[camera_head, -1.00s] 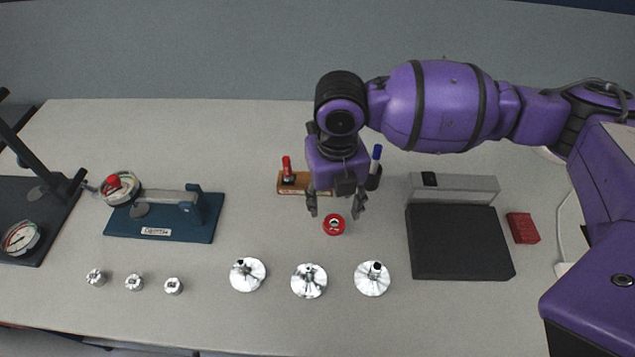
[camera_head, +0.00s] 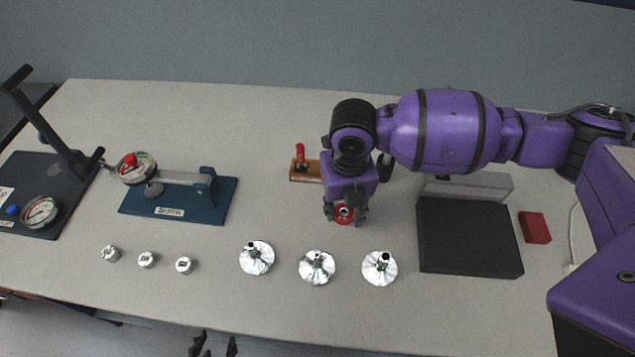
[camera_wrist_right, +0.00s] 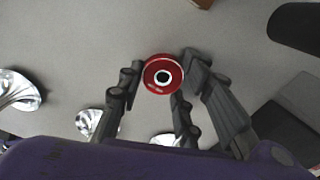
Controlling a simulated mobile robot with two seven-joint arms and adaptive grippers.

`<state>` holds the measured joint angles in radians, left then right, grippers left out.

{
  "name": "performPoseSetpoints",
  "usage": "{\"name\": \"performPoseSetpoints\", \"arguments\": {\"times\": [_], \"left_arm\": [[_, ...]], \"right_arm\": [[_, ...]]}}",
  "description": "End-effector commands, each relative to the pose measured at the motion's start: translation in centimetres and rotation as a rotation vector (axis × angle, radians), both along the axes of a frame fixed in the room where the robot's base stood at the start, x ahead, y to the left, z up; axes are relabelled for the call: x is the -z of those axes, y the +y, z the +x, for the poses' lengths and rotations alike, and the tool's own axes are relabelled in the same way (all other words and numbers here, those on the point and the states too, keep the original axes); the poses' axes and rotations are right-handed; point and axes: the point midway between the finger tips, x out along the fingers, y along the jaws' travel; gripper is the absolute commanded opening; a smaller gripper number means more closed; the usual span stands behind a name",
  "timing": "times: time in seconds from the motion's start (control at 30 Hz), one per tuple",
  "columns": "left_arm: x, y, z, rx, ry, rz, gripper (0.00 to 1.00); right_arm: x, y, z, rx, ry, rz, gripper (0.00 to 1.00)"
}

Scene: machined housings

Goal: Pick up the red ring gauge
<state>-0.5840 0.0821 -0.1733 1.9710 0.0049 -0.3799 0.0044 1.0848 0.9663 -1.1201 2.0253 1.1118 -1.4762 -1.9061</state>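The red ring gauge (camera_head: 344,214) is a small red disc with a pale-rimmed dark hole. It sits between the fingers of my right gripper (camera_head: 345,216), at or very near the table top.
Several silver flanged parts (camera_head: 317,268) stand in front of the ring, with small metal cylinders (camera_head: 147,260) further left. A wooden block (camera_head: 305,171) with a red-handled item is behind. A black plate (camera_head: 466,238) and red box (camera_head: 534,227) are right. A blue gauge stand (camera_head: 180,203) is left.

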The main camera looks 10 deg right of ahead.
Motion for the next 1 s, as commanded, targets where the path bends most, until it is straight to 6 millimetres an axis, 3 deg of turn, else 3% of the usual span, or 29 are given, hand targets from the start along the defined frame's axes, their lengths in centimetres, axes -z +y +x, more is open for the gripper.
{"name": "performPoseSetpoints", "arguments": {"times": [0.1,0.37,0.53,0.67,1.0], "left_arm": [[0.1,-0.1,-0.2,-0.001,0.003,-0.001,0.4],[0.5,0.0,-0.7,-0.002,0.014,0.0,0.4],[0.4,0.0,-0.7,-0.002,0.015,0.0,0.4],[0.3,0.1,-0.6,-0.001,0.012,0.001,0.4],[-0.6,0.0,0.0,0.005,-0.001,0.0,0.4]], "right_arm": [[0.0,0.0,-0.1,0.0,0.001,0.0,0.02],[-0.1,0.0,0.0,0.0,0.0,0.0,0.02],[-1.2,0.0,0.1,0.0,-0.002,0.001,0.02],[-3.2,0.0,0.1,-0.001,-0.003,0.001,0.02],[-10.0,3.4,-5.9,-0.009,-0.001,0.003,0.02]]}}
